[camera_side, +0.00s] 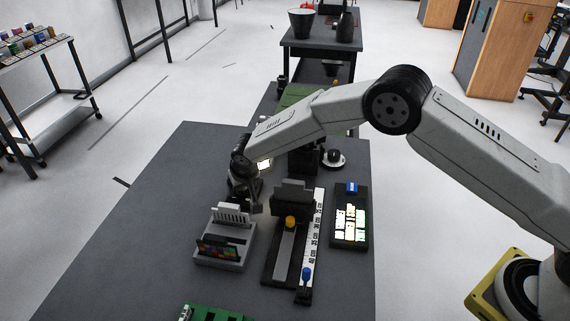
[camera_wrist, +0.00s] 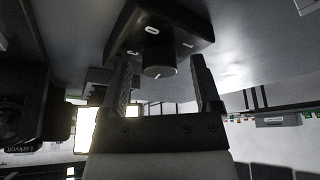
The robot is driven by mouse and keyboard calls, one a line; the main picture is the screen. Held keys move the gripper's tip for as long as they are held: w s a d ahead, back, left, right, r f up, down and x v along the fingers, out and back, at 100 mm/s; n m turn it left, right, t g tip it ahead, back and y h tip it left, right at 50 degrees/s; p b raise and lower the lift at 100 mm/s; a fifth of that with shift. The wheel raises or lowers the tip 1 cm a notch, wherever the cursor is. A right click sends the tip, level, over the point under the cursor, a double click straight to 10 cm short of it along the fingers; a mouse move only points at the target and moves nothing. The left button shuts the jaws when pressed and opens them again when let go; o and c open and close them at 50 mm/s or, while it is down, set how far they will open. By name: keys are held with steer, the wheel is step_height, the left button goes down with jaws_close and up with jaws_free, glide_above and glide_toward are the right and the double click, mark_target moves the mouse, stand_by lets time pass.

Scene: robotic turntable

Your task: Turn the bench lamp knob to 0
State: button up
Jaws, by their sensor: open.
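In the wrist view a dark round knob (camera_wrist: 158,62) stands out from a black plate (camera_wrist: 178,25) with small white marks. I take it for the bench lamp knob. My gripper (camera_wrist: 161,70) is open, with one finger on each side of the knob and visible gaps between. In the side view my gripper (camera_side: 248,193) is low over the bench, and the knob is hidden by the arm. A bright lit panel (camera_wrist: 84,128) shows at the left of the wrist view.
A grey device with upright slots (camera_side: 228,238) stands just in front of my gripper. To its right are a slide with yellow and blue knobs (camera_side: 291,245) and a lit keypad (camera_side: 350,217). A green board (camera_side: 210,313) lies at the front. The bench's left side (camera_side: 130,230) is clear.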

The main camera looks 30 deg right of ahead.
jaws_close()
steer(key=shift+n+y, duration=0.3)
steer(key=shift+n, duration=0.5)
jaws_free()
steer(key=v, duration=0.7)
steer(key=shift+s+r, duration=0.2)
steer(key=shift+r, duration=0.15)
stand_by(0.4)
